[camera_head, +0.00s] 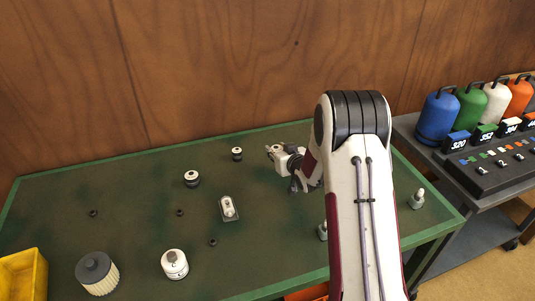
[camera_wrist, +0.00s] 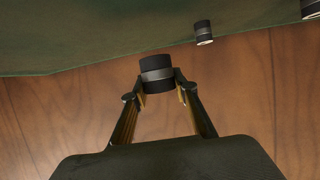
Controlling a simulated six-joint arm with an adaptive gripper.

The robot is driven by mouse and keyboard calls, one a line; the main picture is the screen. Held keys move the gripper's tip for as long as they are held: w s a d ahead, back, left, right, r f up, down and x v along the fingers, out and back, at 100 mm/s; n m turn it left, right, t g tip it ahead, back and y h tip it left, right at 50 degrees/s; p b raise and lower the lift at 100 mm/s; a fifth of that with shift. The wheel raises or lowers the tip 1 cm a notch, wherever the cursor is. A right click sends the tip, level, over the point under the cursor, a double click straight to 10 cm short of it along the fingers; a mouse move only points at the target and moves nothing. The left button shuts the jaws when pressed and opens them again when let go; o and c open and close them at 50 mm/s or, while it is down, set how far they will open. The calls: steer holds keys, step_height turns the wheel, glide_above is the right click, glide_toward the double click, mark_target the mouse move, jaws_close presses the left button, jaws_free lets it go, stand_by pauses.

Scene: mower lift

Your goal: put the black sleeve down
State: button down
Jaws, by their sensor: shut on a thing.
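The black sleeve (camera_wrist: 156,64) is a short black cylinder with a grey band around its middle. In the wrist view it sits between the two fingertips of my gripper (camera_wrist: 160,92), which is shut on it. In the head view my gripper (camera_head: 279,154) is over the back right part of the green table (camera_head: 130,184), near the wooden wall. The sleeve is too small there to make out clearly. I cannot tell its exact height above the table.
A small black-and-white part (camera_head: 237,154) and a larger one (camera_head: 192,179) stand left of my gripper. A metal fitting on a plate (camera_head: 229,208), a white canister (camera_head: 174,264) and a ribbed filter (camera_head: 97,274) stand nearer.

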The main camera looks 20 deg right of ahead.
steer(key=w+r+n+y, duration=0.2)
steer(key=w+r+y, duration=0.1)
steer(key=w, duration=0.9)
steer(key=shift+w+d+n, duration=0.25)
steer(key=shift+d+n, duration=0.05)
steer(key=shift+d, duration=0.05)
stand_by(0.4)
steer(key=shift+f, duration=3.15)
steer(key=shift+f, duration=1.85)
steer(key=shift+f, duration=0.15)
steer(key=c, duration=1.6)
jaws_free()
steer(key=shift+g, duration=0.3)
